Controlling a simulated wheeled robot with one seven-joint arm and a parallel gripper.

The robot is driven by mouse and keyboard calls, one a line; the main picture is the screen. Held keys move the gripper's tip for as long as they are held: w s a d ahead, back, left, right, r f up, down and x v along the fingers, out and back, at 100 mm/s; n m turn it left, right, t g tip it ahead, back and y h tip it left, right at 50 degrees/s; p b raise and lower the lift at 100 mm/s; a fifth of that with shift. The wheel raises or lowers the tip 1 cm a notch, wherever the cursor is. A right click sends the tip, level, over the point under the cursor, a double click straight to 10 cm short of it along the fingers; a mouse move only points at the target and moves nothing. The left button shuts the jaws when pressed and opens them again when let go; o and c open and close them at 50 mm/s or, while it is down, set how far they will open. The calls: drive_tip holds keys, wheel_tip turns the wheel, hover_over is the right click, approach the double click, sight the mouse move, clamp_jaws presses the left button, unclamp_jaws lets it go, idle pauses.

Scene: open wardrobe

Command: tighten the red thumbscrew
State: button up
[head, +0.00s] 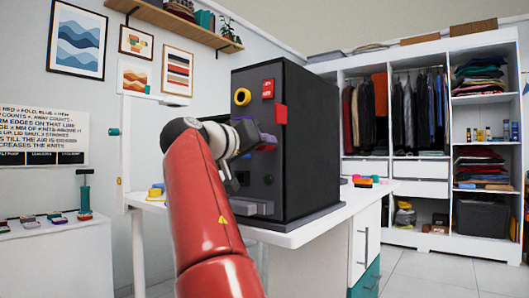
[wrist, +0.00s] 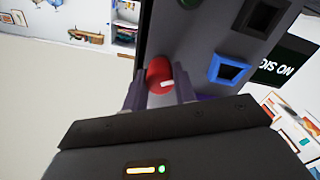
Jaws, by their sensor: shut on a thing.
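The red thumbscrew (wrist: 158,70) sits on the grey panel face of a dark box-shaped cabinet (head: 315,150). In the wrist view it lies between the two fingers of my gripper (wrist: 157,88), one on each side, and the jaws are shut on it. A small white mark shows on its near side. In the head view my gripper (head: 262,139) is at the middle of the cabinet's front panel, and my red arm and wrist cover part of that panel. I cannot make out the thumbscrew clearly there.
The panel also carries a yellow ring (head: 242,96), a red box (head: 268,89), a red plate (head: 281,113) and a blue square socket (wrist: 229,68). The cabinet stands on a white table (head: 308,232). The open wardrobe (head: 425,160) is behind to the right, with bare floor before it.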

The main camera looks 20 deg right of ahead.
drive_tip(key=m, duration=0.4)
drive_tip(key=o, duration=1.1)
drive_tip(key=shift+c, duration=0.3)
drive_tip(key=n, duration=0.3)
drive_tip(key=shift+r+n+p, duration=0.1)
drive_tip(key=shift+n+p, duration=0.2)
drive_tip(key=n+p, duration=0.1)
drive_tip(key=n, duration=0.4)
drive_tip(key=shift+n, duration=0.3)
drive_tip(key=n+p, duration=0.1)
drive_tip(key=n, duration=0.2)
drive_tip(key=shift+r+n, duration=0.1)
drive_tip(key=shift+n, duration=0.3)
drive_tip(key=n, duration=0.2)
drive_tip(key=n+p, duration=0.1)
drive_tip(key=shift+f+n+p, duration=0.2)
drive_tip(key=shift+n+p, duration=0.1)
drive_tip(key=shift+n, duration=0.1)
